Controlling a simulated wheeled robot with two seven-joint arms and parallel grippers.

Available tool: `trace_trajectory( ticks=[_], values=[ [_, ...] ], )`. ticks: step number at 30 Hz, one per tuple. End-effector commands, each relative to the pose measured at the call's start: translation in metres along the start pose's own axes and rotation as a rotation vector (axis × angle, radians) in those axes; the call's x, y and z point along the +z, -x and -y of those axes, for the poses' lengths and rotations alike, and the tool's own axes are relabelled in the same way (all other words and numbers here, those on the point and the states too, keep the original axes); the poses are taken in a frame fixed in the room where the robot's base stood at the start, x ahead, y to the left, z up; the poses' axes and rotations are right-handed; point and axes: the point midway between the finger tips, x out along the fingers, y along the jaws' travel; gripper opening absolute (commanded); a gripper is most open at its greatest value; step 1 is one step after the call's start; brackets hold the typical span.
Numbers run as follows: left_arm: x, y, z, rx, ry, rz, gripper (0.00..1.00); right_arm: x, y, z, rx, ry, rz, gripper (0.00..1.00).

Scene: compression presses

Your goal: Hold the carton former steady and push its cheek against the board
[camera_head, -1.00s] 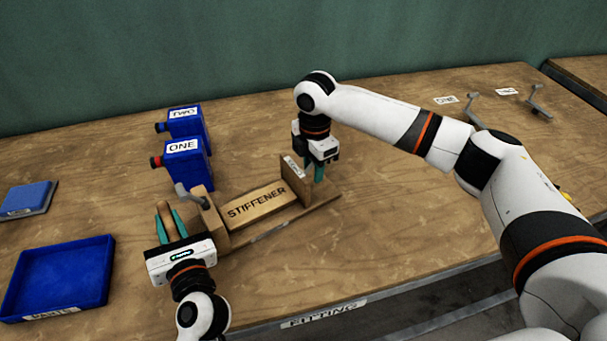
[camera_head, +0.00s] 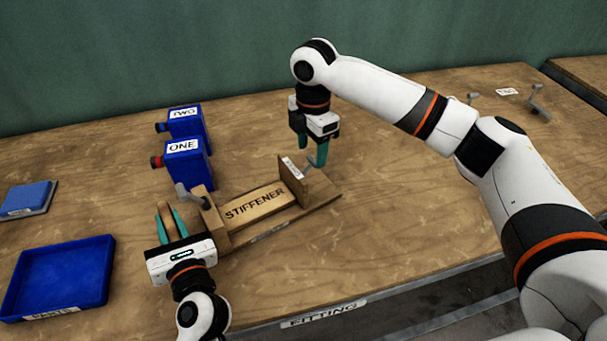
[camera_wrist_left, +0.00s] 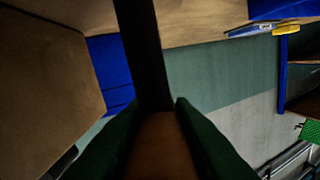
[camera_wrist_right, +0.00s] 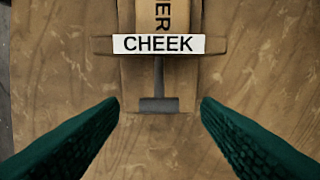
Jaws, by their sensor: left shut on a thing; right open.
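The wooden carton former (camera_head: 262,233) lies on the bench, with the board marked STIFFENER (camera_head: 255,205) on it. Its upright cheek (camera_head: 301,186) stands at the board's right end, close to it; I cannot tell if they touch. The CHEEK label (camera_wrist_right: 157,44) and a grey T-shaped handle (camera_wrist_right: 158,98) show in the right wrist view. My left gripper (camera_head: 168,216) is shut on a brown wooden grip (camera_head: 165,222) at the former's left end, also in the left wrist view (camera_wrist_left: 158,145). My right gripper (camera_head: 317,158) is open and empty, above and behind the cheek's handle.
Blue units labelled ONE (camera_head: 188,160) and TWO (camera_head: 186,123) stand behind the former. A blue tray (camera_head: 60,275) and a smaller blue block (camera_head: 27,198) are at left. Loose grey handles (camera_head: 540,105) lie far right.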

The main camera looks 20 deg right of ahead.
Motion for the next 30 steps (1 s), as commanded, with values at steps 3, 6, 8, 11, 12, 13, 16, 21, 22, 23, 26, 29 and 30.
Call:
trace_trajectory(
  ticks=[3, 6, 8, 11, 12, 13, 16, 21, 22, 23, 26, 29, 30],
  values=[
    [0.001, 0.0, 0.0, 0.0, 0.0, 0.002, 0.0, 0.001, 0.025, 0.001, -0.003, 0.0, 0.001, 0.58],
    [0.001, 0.0, 0.0, 0.0, 0.0, 0.001, 0.0, 0.001, 0.041, 0.001, -0.002, 0.0, 0.001, 0.58],
    [0.001, 0.0, 0.0, 0.0, 0.0, 0.002, 0.0, 0.001, 0.048, 0.001, -0.001, 0.0, 0.001, 0.58],
    [0.001, 0.0, 0.0, 0.0, 0.0, 0.001, 0.0, 0.001, 0.055, 0.001, -0.001, 0.0, 0.001, 0.58],
    [0.001, 0.0, 0.0, 0.0, 0.0, 0.002, 0.0, 0.001, 0.057, 0.0, 0.0, 0.0, 0.001, 0.58],
    [0.001, 0.0, 0.0, 0.0, 0.0, 0.002, 0.0, 0.001, 0.058, 0.0, 0.0, 0.0, 0.001, 0.58],
    [0.001, 0.0, 0.0, 0.0, 0.0, 0.001, 0.0, 0.001, 0.058, 0.0, 0.001, 0.0, 0.001, 0.58],
    [0.001, 0.0, 0.0, -0.001, -0.001, 0.001, 0.27, 0.001, 0.058, 0.0, 0.001, 0.001, 0.001, 0.58],
    [0.001, 0.0, 0.0, -0.001, -0.001, 0.001, 0.31, 0.001, 0.058, 0.0, 0.001, 0.001, 0.001, 0.58],
    [0.001, 0.0, 0.0, -0.001, -0.001, 0.001, 0.36, 0.001, 0.058, 0.0, 0.001, 0.001, 0.001, 0.58],
    [0.0, 0.0, 0.0, -0.001, -0.001, 0.001, 0.47, 0.001, 0.058, 0.0, 0.001, 0.001, 0.001, 0.58],
    [0.0, 0.0, 0.0, 0.0, -0.001, 0.001, 0.47, 0.001, 0.058, 0.0, 0.001, 0.0, 0.001, 0.58],
    [0.0, 0.0, 0.0, -0.001, -0.001, 0.001, 0.47, 0.001, 0.058, 0.0, 0.001, 0.001, 0.001, 0.58]
  ],
)
